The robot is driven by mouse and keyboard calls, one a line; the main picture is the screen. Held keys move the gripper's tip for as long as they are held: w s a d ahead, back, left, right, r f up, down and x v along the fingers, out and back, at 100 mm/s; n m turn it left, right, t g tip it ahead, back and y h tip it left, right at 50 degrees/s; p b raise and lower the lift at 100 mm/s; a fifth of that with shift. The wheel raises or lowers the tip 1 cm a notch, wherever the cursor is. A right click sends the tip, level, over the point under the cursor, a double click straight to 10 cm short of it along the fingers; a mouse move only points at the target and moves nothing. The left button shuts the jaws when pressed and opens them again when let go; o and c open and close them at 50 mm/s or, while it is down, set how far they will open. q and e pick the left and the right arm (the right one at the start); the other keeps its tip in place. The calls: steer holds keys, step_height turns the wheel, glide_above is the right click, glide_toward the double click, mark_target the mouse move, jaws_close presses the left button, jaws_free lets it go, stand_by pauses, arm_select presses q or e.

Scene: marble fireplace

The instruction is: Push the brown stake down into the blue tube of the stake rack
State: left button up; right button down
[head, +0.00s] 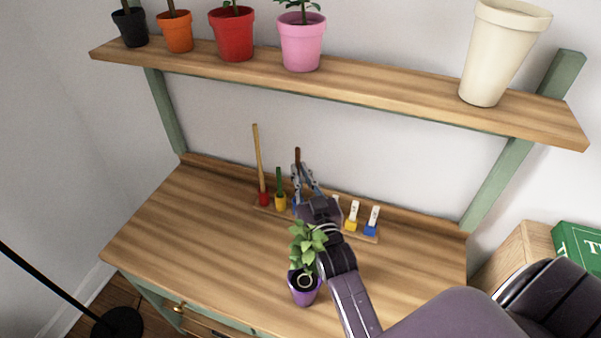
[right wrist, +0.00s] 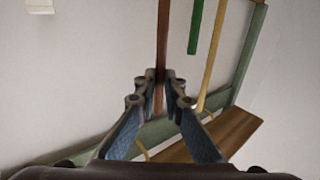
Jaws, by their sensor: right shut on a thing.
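My right gripper (head: 297,172) is shut around the stake. In the right wrist view the brown stake (right wrist: 162,40) runs between the fingertips (right wrist: 159,78). The blue tube at the stake's foot is mostly hidden behind the gripper, so I cannot tell how deep the stake sits. To its left are a red tube (head: 263,199) with a tall tan stake (head: 258,155) and a yellow tube (head: 280,203) with a short green stake (head: 279,180). My left gripper is out of view.
A purple pot (head: 304,290) with a leafy plant stands in front of the rack, close beside my right arm. White-labelled yellow (head: 351,225) and blue (head: 371,229) pieces sit at the rack's right. A shelf (head: 380,87) with pots hangs above. The left tabletop (head: 180,230) is clear.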

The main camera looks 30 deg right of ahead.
steer(key=shift+f, duration=0.15)
steer(key=shift+f+b, duration=0.3)
steer(key=shift+f, duration=0.45)
stand_by(0.4)
steer(key=c, duration=2)
jaws_free()
steer(key=shift+o, duration=0.2)
step_height(320, 180, up, 10)
